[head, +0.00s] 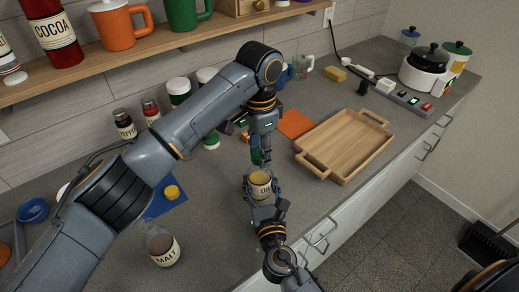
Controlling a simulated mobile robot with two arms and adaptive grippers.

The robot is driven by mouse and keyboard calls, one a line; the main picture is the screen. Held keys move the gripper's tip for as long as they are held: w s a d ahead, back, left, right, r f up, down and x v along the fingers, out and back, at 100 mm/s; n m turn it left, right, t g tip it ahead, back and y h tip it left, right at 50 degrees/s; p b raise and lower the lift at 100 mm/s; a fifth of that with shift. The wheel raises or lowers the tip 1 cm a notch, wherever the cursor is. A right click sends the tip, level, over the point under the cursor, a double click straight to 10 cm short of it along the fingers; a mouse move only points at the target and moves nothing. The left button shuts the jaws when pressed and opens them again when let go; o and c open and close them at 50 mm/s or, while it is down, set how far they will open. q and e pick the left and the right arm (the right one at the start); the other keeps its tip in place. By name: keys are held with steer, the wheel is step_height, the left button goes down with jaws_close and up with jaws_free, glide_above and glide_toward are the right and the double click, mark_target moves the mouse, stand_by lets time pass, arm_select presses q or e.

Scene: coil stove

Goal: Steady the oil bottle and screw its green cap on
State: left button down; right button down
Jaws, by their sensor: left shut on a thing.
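The oil bottle (260,186) is small, with yellow contents and a pale label, and stands near the counter's front edge. My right gripper (262,183) comes from the front with its fingers around the bottle; whether they press on it is too small to tell. My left gripper (262,158) points down just above the bottle and is shut. A bit of green (255,157) shows at its fingertips, which looks like the green cap, mostly hidden by the fingers. I cannot tell whether the cap touches the bottle's neck.
A wooden tray (316,168) lies to the right, beside an orange mat (295,124). A blue mat (157,207) with a yellow lid (172,192) and a malt jar (162,248) are to the left. Jars stand behind my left arm. A shelf (160,40) runs above.

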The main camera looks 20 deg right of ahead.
arm_select(q)
steer(key=m, duration=0.9)
steer(key=shift+m, duration=0.3)
steer(key=c, duration=0.8)
jaws_free()
step_height(320, 180, up, 12)
steer(key=shift+f, duration=0.1)
arm_select(e)
steer(key=shift+c, duration=2.2)
jaws_free()
